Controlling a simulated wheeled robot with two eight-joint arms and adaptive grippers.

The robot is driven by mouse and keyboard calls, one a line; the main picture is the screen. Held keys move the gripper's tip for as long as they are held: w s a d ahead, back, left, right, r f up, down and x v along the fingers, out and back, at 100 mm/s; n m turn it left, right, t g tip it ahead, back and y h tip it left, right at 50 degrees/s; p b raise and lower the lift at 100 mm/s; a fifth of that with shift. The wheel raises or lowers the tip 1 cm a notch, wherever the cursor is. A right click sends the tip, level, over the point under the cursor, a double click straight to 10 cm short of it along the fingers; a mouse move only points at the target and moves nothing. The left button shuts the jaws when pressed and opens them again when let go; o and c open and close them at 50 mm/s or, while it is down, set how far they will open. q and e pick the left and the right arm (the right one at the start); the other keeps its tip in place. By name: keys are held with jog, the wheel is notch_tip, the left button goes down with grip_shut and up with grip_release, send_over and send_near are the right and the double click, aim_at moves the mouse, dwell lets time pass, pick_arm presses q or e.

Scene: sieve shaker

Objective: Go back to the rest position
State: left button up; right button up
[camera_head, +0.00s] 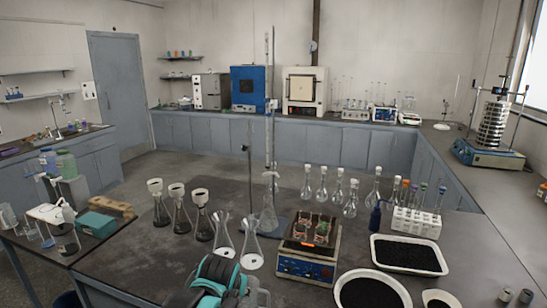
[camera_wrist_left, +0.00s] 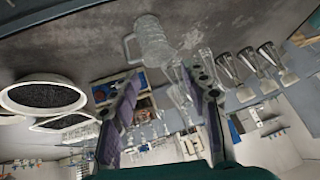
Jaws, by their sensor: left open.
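The sieve shaker (camera_head: 490,135) stands on the right-hand counter, a stack of metal sieves on a blue base between upright rods. My left arm's teal part (camera_head: 215,278) shows at the bottom centre of the head view, over the front of the dark table; its fingertips are not clear there. In the left wrist view my left gripper (camera_wrist_left: 166,68) is open, its two dark fingers apart with nothing held between them. A clear glass mug (camera_wrist_left: 152,40) stands on the table beyond the fingertips. My right gripper is not in view.
The table holds flasks with funnels (camera_head: 178,208), a burette stand, a blue hotplate device (camera_head: 306,268), a white tube rack (camera_head: 416,222) and white trays of black granules (camera_head: 408,239). A side table (camera_head: 30,240) stands at left. Open floor (camera_head: 185,165) lies behind.

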pick_arm(q)
jog(key=s+a+f+n, duration=0.1)
jog(key=s+a+f, duration=0.2)
jog(key=s, duration=0.7)
jog(key=s+a+f+n, duration=0.2)
jog(key=s+a+f, duration=0.1)
jog(key=s, duration=0.8)
jog(key=shift+a, duration=0.55)
jog(key=shift+f, duration=0.1)
